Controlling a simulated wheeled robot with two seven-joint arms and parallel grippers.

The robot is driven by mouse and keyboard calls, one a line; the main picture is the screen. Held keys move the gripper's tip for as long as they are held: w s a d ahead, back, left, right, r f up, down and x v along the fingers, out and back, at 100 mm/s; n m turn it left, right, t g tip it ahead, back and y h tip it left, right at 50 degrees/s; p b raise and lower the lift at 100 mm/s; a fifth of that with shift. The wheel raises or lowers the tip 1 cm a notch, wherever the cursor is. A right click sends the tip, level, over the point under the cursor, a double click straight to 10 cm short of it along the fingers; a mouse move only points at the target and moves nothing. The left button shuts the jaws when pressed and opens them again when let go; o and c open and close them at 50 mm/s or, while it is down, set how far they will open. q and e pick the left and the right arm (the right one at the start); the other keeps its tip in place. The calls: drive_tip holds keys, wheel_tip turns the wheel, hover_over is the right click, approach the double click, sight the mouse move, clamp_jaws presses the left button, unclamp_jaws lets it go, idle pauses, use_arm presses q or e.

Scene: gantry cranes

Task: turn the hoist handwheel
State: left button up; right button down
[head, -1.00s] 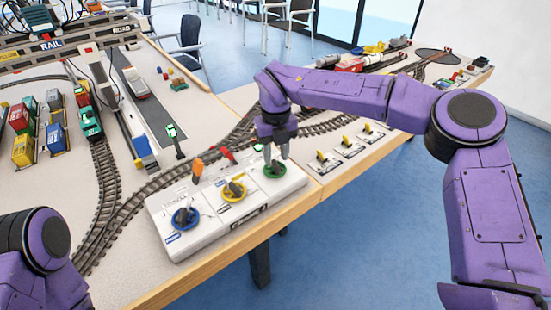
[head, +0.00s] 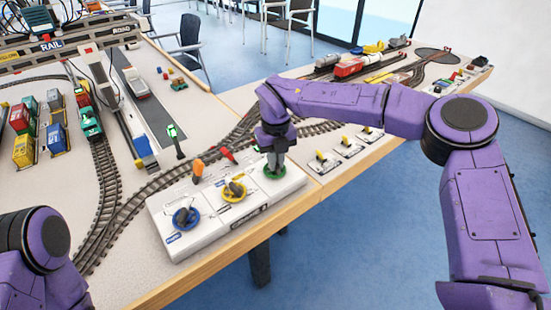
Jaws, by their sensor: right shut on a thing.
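A white control box (head: 196,240) at the table's front edge carries three handwheels: blue (head: 184,218), yellow (head: 235,190) and green (head: 268,174). Their labels are too small for me to tell which is the hoist one. My right gripper (head: 274,168) points down over the green handwheel and is shut on it. Its fingers hide the middle of that wheel; the green rim shows around them. Of my left arm only a part shows at the lower left; its gripper is out of view.
Coloured containers (head: 24,150) and the gantry crane (head: 60,44) are at the left. A red locomotive (head: 350,68) stands beyond my right arm.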

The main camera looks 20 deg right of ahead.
drive_tip(key=shift+r+n+p, duration=0.25)
drive_tip(key=shift+n+p, duration=0.35)
drive_tip(key=shift+p, duration=0.1)
drive_tip(key=n+p, duration=0.6)
drive_tip(key=shift+w+d, duration=0.15)
drive_tip(key=shift+d, duration=0.05)
drive_tip(key=n+p, duration=0.3)
drive_tip(key=shift+w, duration=0.1)
drive_tip(key=shift+w+d+f+n+p, duration=0.1)
drive_tip(key=shift+n+p, duration=0.2)
drive_tip(key=shift+n, duration=0.45)
drive_tip(key=shift+f+n+p, duration=0.1)
drive_tip(key=shift+n+p, duration=0.2)
drive_tip(key=shift+n, duration=0.45)
drive_tip(key=c, duration=1.2)
unclamp_jaws()
drive_tip(key=shift+o, duration=0.2)
wheel_tip(320, 180, up, 10)
drive_tip(key=b, duration=0.1)
drive_tip(key=shift+r+b, duration=0.25)
drive_tip(key=shift+b, duration=0.1)
